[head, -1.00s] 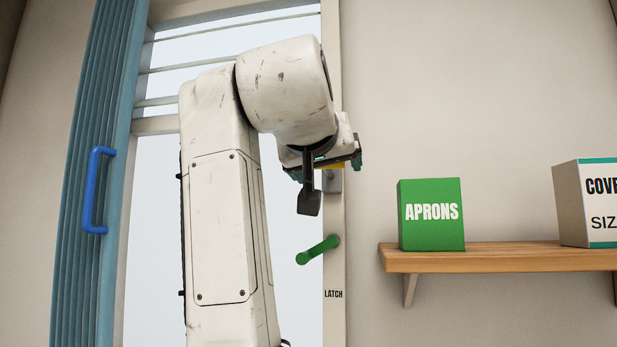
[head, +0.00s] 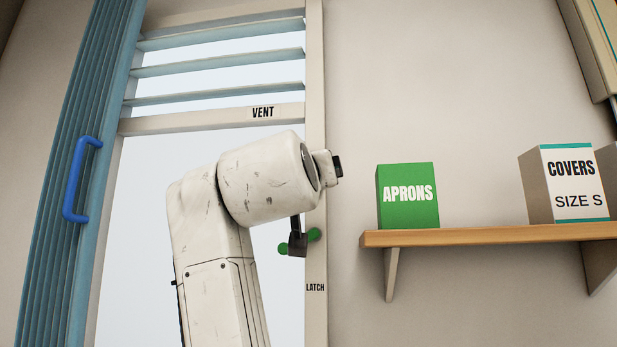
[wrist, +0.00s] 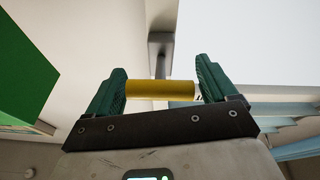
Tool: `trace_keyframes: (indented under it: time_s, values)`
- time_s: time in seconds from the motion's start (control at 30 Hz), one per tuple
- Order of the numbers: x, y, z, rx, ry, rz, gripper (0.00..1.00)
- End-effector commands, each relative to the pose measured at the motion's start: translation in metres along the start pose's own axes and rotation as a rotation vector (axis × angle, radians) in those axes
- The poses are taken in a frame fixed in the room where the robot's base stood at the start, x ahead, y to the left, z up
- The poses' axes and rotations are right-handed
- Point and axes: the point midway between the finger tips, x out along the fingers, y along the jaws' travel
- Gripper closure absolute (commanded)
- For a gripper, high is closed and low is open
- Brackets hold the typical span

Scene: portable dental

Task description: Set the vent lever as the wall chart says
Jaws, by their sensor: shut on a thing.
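My gripper (wrist: 160,72) has its green fingers on either side of a yellow lever handle (wrist: 160,90) in the wrist view and is shut on it. A grey stem (wrist: 160,45) rises from behind the handle to a pale frame. In the head view my arm hides the handle and most of the gripper. The VENT label (head: 263,112) is on the rail below the tilted blue-grey slats (head: 215,62), with gaps between them. No chart text is readable.
A wooden shelf (head: 480,236) at right holds a green APRONS box (head: 407,210) and a white COVERS box (head: 572,170). A blue handle (head: 82,180) is on the folded blue panel (head: 70,250) at left.

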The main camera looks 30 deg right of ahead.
Motion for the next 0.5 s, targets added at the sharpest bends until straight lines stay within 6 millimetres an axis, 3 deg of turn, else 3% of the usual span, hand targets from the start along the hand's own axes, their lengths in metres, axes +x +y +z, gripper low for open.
trace_keyframes:
  time_s: [0.23,0.27,0.4,0.5]
  values:
    - [-0.0006,-0.0012,0.0022,-0.005,-0.004,0.0,0.69]
    - [-0.0006,-0.0012,0.0023,-0.005,-0.004,0.0,0.12]
    - [-0.0004,-0.001,0.002,-0.004,-0.004,0.0,0.0]
    - [-0.0002,-0.0007,0.0017,-0.003,-0.003,0.0,0.0]
